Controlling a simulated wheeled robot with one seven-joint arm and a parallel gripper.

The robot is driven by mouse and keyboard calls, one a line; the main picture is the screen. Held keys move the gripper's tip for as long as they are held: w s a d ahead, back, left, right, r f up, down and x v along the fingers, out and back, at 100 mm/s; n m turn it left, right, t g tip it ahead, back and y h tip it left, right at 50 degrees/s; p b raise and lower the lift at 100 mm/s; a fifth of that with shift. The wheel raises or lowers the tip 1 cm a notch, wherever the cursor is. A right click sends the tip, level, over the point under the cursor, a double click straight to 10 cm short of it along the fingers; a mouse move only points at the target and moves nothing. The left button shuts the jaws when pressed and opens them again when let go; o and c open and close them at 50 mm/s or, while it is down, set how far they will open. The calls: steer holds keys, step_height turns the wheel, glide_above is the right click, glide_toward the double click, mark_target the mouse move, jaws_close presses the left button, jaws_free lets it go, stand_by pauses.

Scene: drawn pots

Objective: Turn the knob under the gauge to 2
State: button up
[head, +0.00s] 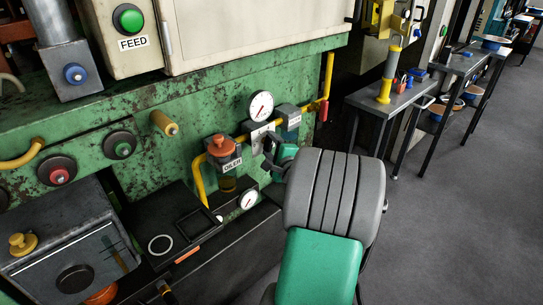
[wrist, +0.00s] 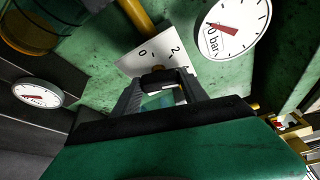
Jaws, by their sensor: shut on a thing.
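The round white gauge (head: 261,105) sits on the green machine; in the wrist view its face (wrist: 232,28) reads "0 bar" with a red needle. Below it is a pale scale plate (wrist: 150,52) marked 0 and 2, which also shows in the head view (head: 258,133). My gripper (wrist: 160,88) is at this plate with its fingers shut on the knob (wrist: 158,68). The fingers hide most of the knob, so I cannot tell where it points. In the head view my gripper (head: 270,150) is partly covered by my wrist.
An orange-capped oiler (head: 222,147) and a yellow pipe stand just left of the plate. A second gauge (head: 248,199) is lower down. A red-handled yellow pipe (head: 325,98) is to the right. Benches (head: 390,103) and open floor lie further right.

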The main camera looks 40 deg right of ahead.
steer(key=n+t+b, duration=0.1)
steer(key=n+b, duration=0.1)
steer(key=b, duration=0.3)
steer(key=f+n+t+h+b, duration=0.1)
steer(key=n+b, duration=0.1)
steer(key=b, duration=0.3)
steer(key=shift+f+n, duration=0.25)
steer(key=shift+n, duration=0.15)
steer(key=n+b, duration=0.2)
steer(key=b, duration=0.3)
steer(key=shift+r+t, duration=0.2)
steer(key=shift+t, duration=0.2)
steer(key=shift+r+n+b, duration=0.15)
steer(key=shift+n+b, duration=0.25)
steer(key=shift+n, duration=0.1)
steer(key=shift+r, duration=0.1)
steer(key=o, duration=1.4)
